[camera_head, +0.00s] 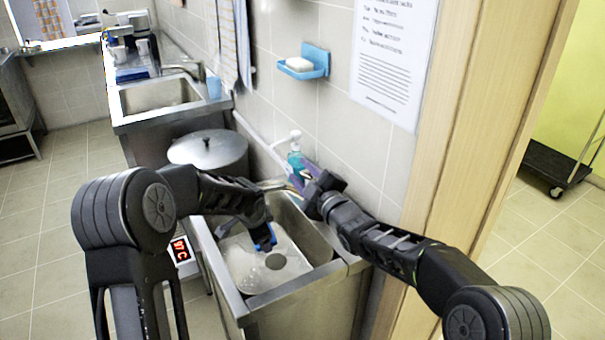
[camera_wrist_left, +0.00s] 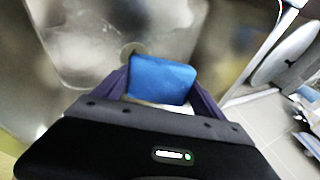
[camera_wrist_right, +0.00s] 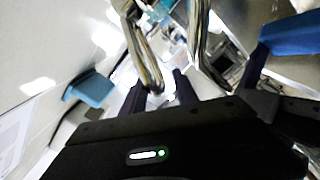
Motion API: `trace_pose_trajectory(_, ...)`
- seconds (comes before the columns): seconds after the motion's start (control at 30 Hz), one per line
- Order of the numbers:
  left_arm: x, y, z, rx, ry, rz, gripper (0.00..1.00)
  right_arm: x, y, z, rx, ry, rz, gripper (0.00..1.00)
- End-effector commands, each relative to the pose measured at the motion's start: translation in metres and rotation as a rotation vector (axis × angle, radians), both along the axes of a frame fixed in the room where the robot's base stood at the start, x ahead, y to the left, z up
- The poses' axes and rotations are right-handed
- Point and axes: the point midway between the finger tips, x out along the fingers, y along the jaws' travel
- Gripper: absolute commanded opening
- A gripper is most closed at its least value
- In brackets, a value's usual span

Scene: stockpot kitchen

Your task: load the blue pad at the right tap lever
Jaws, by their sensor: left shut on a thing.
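The blue pad (camera_head: 266,238) is held in my left gripper (camera_head: 260,222) over the near sink (camera_head: 245,250). In the left wrist view the blue pad (camera_wrist_left: 162,80) sits between the two fingers, with the sink's metal below. My right gripper (camera_head: 314,182) is beside the tap, at the wall side of the near sink. In the right wrist view its fingers (camera_wrist_right: 160,92) stand apart, with a metal tap part (camera_wrist_right: 147,55) reaching close to the gap. Whether the fingers touch this part is unclear. The tap is largely hidden in the head view.
A soap bottle (camera_head: 296,163) stands by the wall close to my right gripper. A lidded stockpot (camera_head: 208,150) stands beyond the near sink. A blue soap holder (camera_head: 306,62) hangs on the wall. A wooden door frame (camera_head: 480,110) is at the right.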

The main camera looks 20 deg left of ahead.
Motion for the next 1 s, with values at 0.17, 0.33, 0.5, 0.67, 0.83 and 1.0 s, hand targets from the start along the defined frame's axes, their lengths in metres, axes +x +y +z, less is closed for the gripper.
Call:
trace_pose_trajectory(0.17,0.0001,0.0,0.0002,0.0,0.0,0.0,0.49,0.0,-0.0003,0.0001,0.0,0.0,0.0,0.2)
trace_pose_trajectory(0.33,0.0001,0.0,0.0002,0.0,0.0,0.0,0.49,0.0,-0.0002,0.0,0.0,0.0,0.0,0.06)
trace_pose_trajectory(0.5,0.0001,0.0,0.0002,0.0,0.0,0.0,0.49,0.0,-0.0004,0.0,0.0,0.0,0.0,0.0)
trace_pose_trajectory(0.67,0.0001,0.0,0.0002,0.0,0.0,0.0,0.49,-0.0001,-0.0003,-0.0001,0.001,0.001,0.0,0.0)
trace_pose_trajectory(0.83,0.0001,0.0,0.0002,0.0,0.0,0.0,0.49,-0.0001,-0.0003,-0.0002,0.001,0.001,0.0,0.0)
trace_pose_trajectory(1.0,0.0001,0.0,0.0001,0.0,0.0,0.0,0.49,0.0,-0.0003,-0.0003,0.0,0.001,-0.001,0.0)
